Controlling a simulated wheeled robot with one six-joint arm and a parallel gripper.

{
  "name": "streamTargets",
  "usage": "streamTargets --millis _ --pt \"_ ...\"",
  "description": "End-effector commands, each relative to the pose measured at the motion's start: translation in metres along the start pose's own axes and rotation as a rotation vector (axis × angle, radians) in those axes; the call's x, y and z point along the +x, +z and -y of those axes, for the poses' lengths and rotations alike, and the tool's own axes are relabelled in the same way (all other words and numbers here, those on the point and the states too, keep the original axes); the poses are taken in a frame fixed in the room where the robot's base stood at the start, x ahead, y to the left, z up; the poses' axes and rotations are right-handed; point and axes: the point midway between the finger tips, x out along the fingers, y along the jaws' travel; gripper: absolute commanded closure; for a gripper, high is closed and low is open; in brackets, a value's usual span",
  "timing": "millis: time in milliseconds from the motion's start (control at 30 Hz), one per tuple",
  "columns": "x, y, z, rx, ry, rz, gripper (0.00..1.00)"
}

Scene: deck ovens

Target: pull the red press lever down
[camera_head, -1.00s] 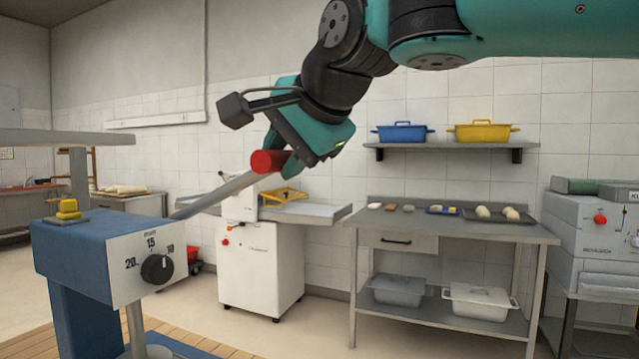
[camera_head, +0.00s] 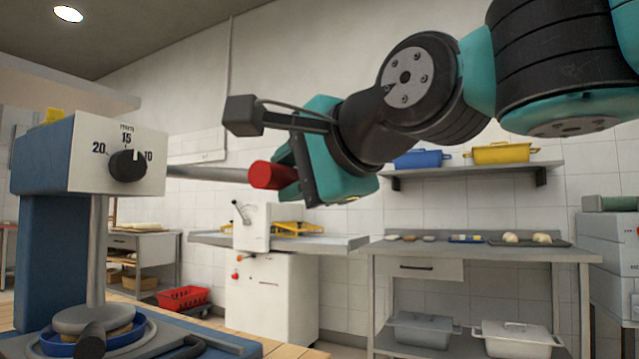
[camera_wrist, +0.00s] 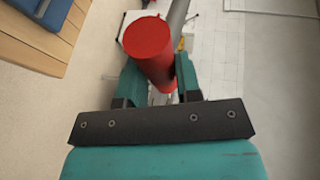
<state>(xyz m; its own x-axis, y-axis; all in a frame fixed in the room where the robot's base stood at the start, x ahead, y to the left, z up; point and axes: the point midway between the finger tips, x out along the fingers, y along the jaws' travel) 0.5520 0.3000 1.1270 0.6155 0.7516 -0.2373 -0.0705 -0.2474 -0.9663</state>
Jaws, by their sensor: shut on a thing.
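The press lever is a grey rod (camera_head: 207,173) with a red grip (camera_head: 270,175) at its end. It runs out to the right from the blue press (camera_head: 45,180) and lies nearly level, its grip end slightly lower. My gripper (camera_head: 295,172) is shut on the red grip. The wrist view shows the red grip (camera_wrist: 150,50) between my two fingers (camera_wrist: 157,82). The press has a white dial plate with a black knob (camera_head: 128,165). Below its column, a round plate (camera_head: 90,318) is down over a blue dish (camera_head: 62,343).
A white machine (camera_head: 270,295) stands behind the lever. A steel table (camera_head: 480,255) with small items is at the right, under a shelf (camera_head: 475,168) with a blue and a yellow container. The space under the grip looks open.

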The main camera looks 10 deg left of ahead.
Motion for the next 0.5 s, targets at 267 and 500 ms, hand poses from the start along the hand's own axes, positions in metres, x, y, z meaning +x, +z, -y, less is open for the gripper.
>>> streamTargets --millis 267,500 --pt "0.014 0.014 -0.023 -0.009 0.012 0.018 1.00" --pt "0.017 0.016 -0.027 -0.010 0.019 0.021 1.00"
